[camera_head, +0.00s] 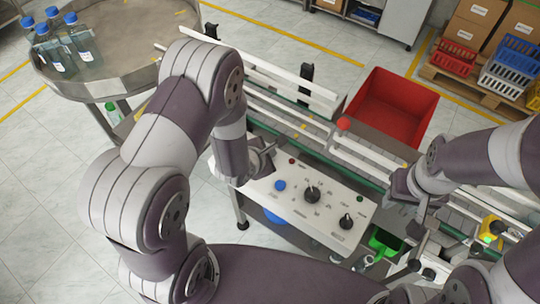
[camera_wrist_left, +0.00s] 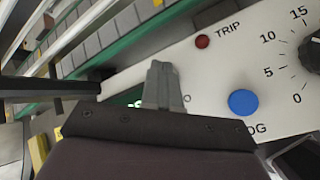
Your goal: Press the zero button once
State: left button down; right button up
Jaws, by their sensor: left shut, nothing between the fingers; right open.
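The white control panel (camera_head: 330,212) carries a blue button (camera_head: 280,185), a small red lamp (camera_head: 292,161) and two black knobs. In the left wrist view the blue button (camera_wrist_left: 243,102) has a label ending in "OG", and the red lamp (camera_wrist_left: 202,42) is marked "TRIP". My left gripper (camera_head: 268,152) is shut and empty over the panel's upper-left corner. Its fingers (camera_wrist_left: 162,80) cover part of the panel, with a letter "O" showing beside them. The zero button is not visible; I cannot tell whether the fingers touch it. My right gripper (camera_head: 418,215) is open beyond the panel's right end.
A conveyor with white rails (camera_head: 300,85) runs behind the panel. A red bin (camera_head: 395,105) stands behind it. A round metal table (camera_head: 140,50) with several blue-capped bottles is at upper left. A green bin (camera_head: 384,242) sits right of the panel.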

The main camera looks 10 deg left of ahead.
pick_arm(q)
jog(key=shift+f, duration=0.4)
jog(key=shift+r, duration=0.15)
dwell(0.4)
jog(key=shift+r+p, duration=0.55)
jog(key=shift+r, duration=0.2)
notch_tip(320, 180, up, 5)
jog(key=p, duration=0.4)
jog(key=shift+r+p, duration=0.1)
jog(key=shift+p, duration=0.3)
